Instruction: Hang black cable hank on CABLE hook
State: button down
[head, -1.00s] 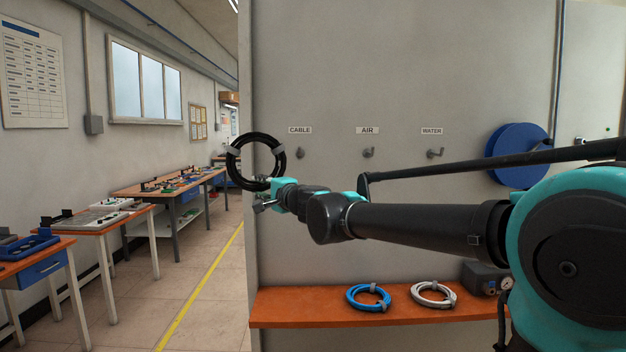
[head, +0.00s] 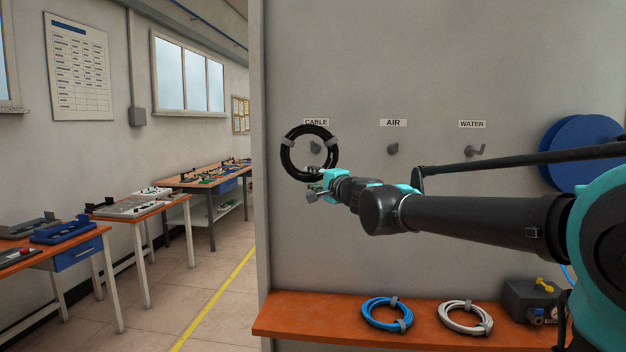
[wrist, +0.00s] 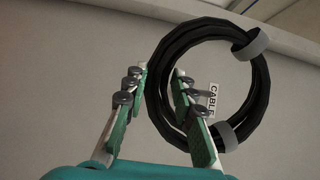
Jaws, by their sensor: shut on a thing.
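The black cable hank (head: 287,153) is a ring with grey ties. My gripper (head: 316,182) is shut on its lower edge and holds it upright in front of the wall. In the wrist view the hank (wrist: 262,92) passes between the fingers (wrist: 158,78). The CABLE hook (head: 316,148) shows through the ring's opening in the head view, a little right of its middle. The ring's top overlaps the CABLE label (head: 316,121). I cannot tell how far the ring is from the hook.
The AIR hook (head: 393,150) and WATER hook (head: 476,151) are bare, to the right. A blue hank (head: 368,316) and a white hank (head: 449,319) lie on the orange shelf (head: 300,318) below. A blue reel (head: 580,152) is on the right.

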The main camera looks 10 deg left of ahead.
jog(key=w+f, duration=0.4)
jog(key=w, duration=0.7)
jog(key=shift+w+d+f, duration=0.15)
jog(key=shift+f, duration=0.1)
dwell(1.4)
dwell(0.6)
jog(key=c, duration=1.2)
grip_release()
jog(key=shift+o, duration=0.2)
